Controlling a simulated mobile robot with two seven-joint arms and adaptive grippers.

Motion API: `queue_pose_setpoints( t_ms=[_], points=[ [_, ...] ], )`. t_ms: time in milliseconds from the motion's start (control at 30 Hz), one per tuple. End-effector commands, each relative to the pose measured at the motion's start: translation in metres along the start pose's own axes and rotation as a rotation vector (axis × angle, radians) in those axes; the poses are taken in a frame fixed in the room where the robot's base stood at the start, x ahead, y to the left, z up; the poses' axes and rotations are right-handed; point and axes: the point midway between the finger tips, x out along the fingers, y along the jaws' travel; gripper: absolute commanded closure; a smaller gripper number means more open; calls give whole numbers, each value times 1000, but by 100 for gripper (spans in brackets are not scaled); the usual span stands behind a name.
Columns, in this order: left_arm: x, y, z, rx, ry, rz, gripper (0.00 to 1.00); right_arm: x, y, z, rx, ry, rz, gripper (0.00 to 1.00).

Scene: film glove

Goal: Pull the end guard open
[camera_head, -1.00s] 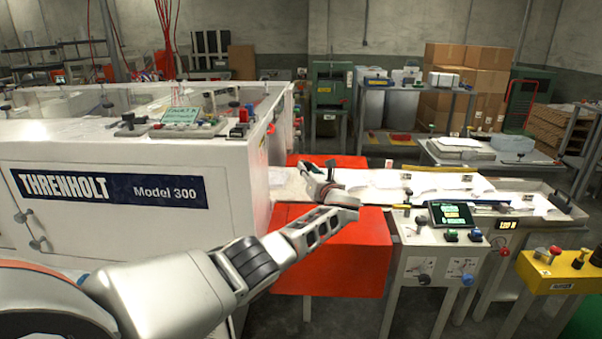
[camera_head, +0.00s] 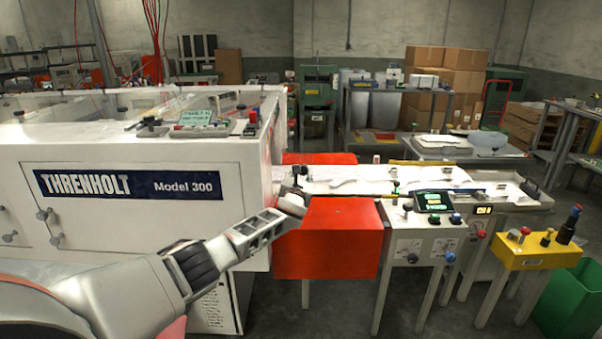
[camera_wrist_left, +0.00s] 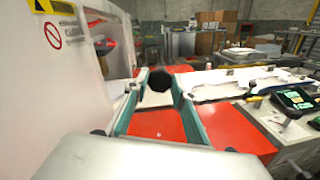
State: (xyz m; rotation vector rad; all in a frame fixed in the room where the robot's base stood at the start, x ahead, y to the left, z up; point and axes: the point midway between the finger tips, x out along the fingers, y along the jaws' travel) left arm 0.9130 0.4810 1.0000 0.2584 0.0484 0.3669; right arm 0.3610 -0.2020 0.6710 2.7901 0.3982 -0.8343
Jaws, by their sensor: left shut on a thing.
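The white machine marked Threnholt Model 300 (camera_head: 110,215) fills the left of the head view. Its white end panel (camera_wrist_left: 55,90), with a yellow warning label and a red prohibition sign, stands at the left of the left wrist view. I take this panel to be the end guard; its hinge and edges are partly out of view. My left gripper (camera_head: 296,188) is beside the machine's right end, above the red-orange box. In the left wrist view, its fingers (camera_wrist_left: 160,92) are shut on a round black knob (camera_wrist_left: 158,79). What the knob is fixed to is hidden. My right gripper is not in view.
The red-orange box (camera_head: 335,240) stands just below my left gripper. A control post with a screen (camera_head: 434,200) and a white feed table (camera_head: 385,178) lie to its right. A yellow button box (camera_head: 538,253) and a green bin (camera_head: 575,300) stand farther right.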

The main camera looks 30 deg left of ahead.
Motion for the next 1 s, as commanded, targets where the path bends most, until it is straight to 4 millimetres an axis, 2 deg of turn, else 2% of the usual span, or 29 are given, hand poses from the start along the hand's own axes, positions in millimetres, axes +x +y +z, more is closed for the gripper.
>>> queue_pose_setpoints(
  t_ms=[667, 700, 733, 1000],
  points=[
    [0, 6, -4, 5, 5, 12, 100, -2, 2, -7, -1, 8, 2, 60],
    [0, 6, -4, 5, 5, 12, 67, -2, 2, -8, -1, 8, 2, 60],
    [0, 6, -4, 5, 5, 12, 59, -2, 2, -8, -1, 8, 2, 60],
    [0, 3, -2, 2, 3, 7, 58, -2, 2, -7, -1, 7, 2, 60]
  ],
)
